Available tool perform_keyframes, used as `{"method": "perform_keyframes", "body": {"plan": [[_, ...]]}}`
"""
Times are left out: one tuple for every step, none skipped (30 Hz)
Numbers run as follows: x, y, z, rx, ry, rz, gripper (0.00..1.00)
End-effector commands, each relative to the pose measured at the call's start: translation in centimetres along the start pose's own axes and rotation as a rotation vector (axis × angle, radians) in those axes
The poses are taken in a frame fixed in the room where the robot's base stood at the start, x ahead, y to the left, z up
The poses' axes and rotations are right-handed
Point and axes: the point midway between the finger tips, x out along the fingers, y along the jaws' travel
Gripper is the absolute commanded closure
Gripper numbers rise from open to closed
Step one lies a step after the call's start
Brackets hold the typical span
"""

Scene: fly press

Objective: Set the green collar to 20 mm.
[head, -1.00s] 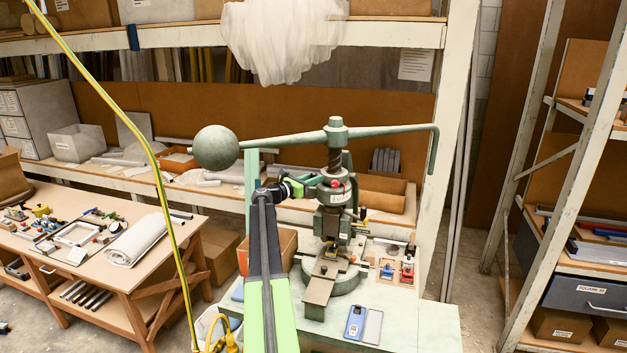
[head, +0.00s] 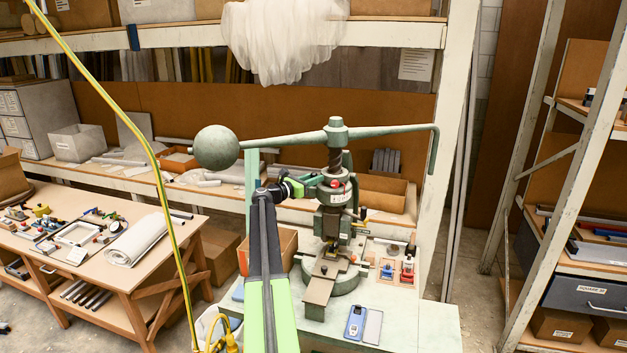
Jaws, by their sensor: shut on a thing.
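The green fly press (head: 337,135) stands on the pale bench, with its long ball-weighted lever across the top. A grey-green collar (head: 328,192) sits around its screw below the lever, with a red spot and a small white label (head: 341,198) at its front. The label is too small to read. My gripper (head: 306,183) comes in from the left at the collar's height and is shut on the collar's left side. My arm hides part of the press's left side, and the exact grip on the collar is small and partly hidden.
The lever's ball (head: 215,147) hangs above and left of my arm. A cardboard box (head: 286,243) stands behind my arm.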

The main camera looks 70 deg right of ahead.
Motion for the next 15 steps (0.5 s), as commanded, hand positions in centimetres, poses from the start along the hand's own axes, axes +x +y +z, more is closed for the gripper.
{"method": "perform_keyframes", "body": {"plan": [[0.0,0.0,0.0,0.000,0.001,-0.001,1.00],[0.0,0.0,0.0,0.000,0.001,-0.001,1.00],[0.0,0.0,0.0,0.000,0.001,-0.001,1.00],[0.0,0.0,0.0,0.000,0.001,-0.001,1.00],[0.0,0.0,0.0,0.000,0.001,-0.001,1.00],[0.0,0.0,0.0,0.000,0.001,-0.001,1.00],[0.0,-0.1,0.0,0.000,0.001,-0.001,1.00],[0.0,-0.1,0.0,0.000,0.001,-0.001,1.00],[0.0,-0.3,0.0,0.000,0.001,-0.002,1.00],[0.0,-0.6,0.0,0.001,0.001,-0.002,1.00],[-0.1,-0.9,0.0,0.001,0.000,-0.003,1.00],[-0.1,-1.5,0.0,0.001,0.000,-0.003,1.00],[-0.1,-2.0,0.0,0.001,0.001,-0.004,1.00],[0.0,-2.4,-0.1,0.001,0.001,-0.004,1.00],[0.0,-2.8,-0.1,0.002,0.001,-0.004,1.00]]}}
